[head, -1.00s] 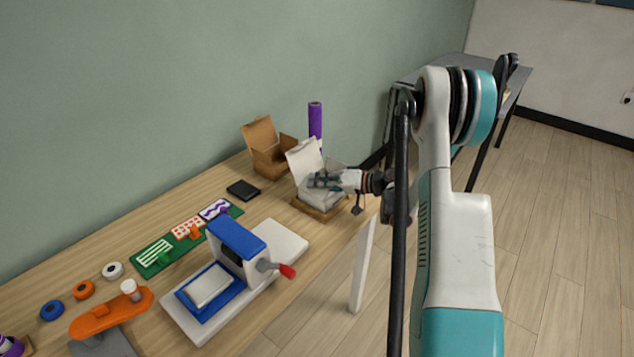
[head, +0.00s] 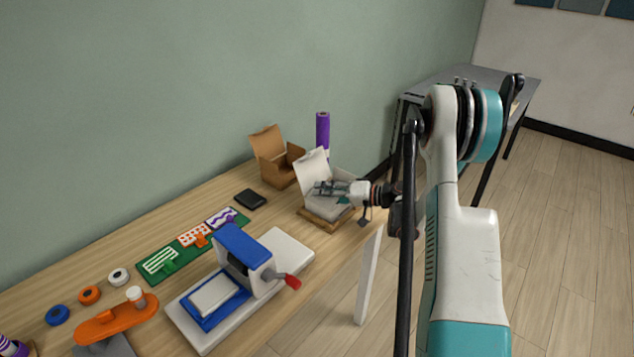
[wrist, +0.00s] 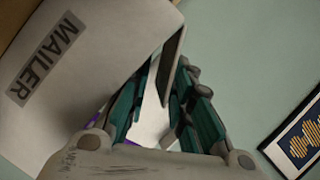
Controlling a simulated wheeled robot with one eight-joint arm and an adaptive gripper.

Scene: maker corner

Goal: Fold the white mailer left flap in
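The white mailer (head: 312,173) stands at the far right end of the bench with its lid raised, on a wooden base (head: 318,219). In the wrist view its lid carries a grey MAILER label (wrist: 47,58). My gripper (head: 322,188) is at the mailer's opening, in front of the lid. In the wrist view my gripper (wrist: 162,82) has its teal fingers apart. A thin pale flap (wrist: 171,65) stands between them, closer to the right finger; I cannot tell if it touches. The arm and gripper hide part of the mailer's near side.
A brown open box (head: 281,168) and a purple roll (head: 322,130) stand behind the mailer. A black wallet-like item (head: 250,199), a green board (head: 160,262) and a blue-and-white press (head: 241,254) with a red handle lie left. Bare bench lies between press and mailer.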

